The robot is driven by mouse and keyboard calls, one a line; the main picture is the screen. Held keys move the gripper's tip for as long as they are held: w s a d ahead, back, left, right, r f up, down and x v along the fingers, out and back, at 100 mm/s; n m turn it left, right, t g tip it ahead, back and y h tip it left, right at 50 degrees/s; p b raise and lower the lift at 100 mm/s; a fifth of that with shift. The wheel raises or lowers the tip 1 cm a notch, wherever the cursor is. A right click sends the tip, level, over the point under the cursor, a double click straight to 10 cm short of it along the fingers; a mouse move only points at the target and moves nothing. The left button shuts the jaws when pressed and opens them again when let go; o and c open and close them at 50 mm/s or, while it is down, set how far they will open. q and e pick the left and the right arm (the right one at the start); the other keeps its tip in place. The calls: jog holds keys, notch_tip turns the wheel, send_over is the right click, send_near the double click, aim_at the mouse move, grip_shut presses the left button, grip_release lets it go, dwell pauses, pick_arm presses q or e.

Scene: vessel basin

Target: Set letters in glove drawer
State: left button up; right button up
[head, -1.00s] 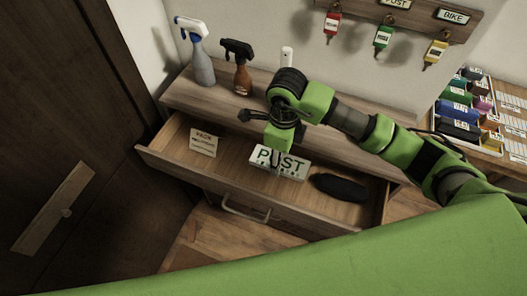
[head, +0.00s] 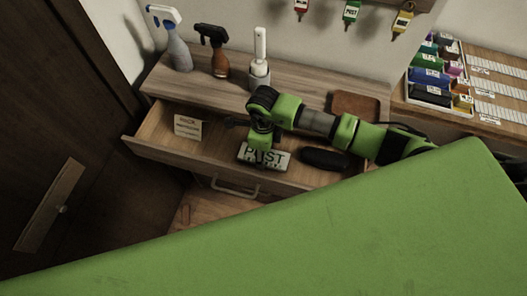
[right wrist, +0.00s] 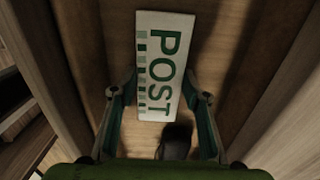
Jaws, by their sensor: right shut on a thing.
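A white bundle of letters (head: 278,161) marked POST in green shows at the open drawer's (head: 147,139) middle. My right gripper (head: 262,152) is over it, pointing down. In the right wrist view the POST bundle (right wrist: 165,65) lies between the two fingers of my right gripper (right wrist: 160,108), which is shut on it. I cannot tell whether the bundle touches the drawer floor. My left gripper is not in view.
The drawer also holds a pale card (head: 187,126) at left and a black case (head: 325,158) right of the bundle. Two spray bottles (head: 171,40) (head: 214,52) and a white-handled brush (head: 260,60) stand on the top. A brown tray (head: 355,105) lies at right.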

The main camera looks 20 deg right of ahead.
jog(key=shift+f, duration=0.2)
jog(key=o, duration=1.1)
jog(key=shift+w, duration=0.1)
jog(key=shift+r, duration=0.15)
jog(key=shift+r, duration=0.2)
notch_tip(320, 180, up, 12)
jog(key=b, duration=0.4)
jog(key=shift+f, duration=0.1)
jog(key=shift+f, duration=0.1)
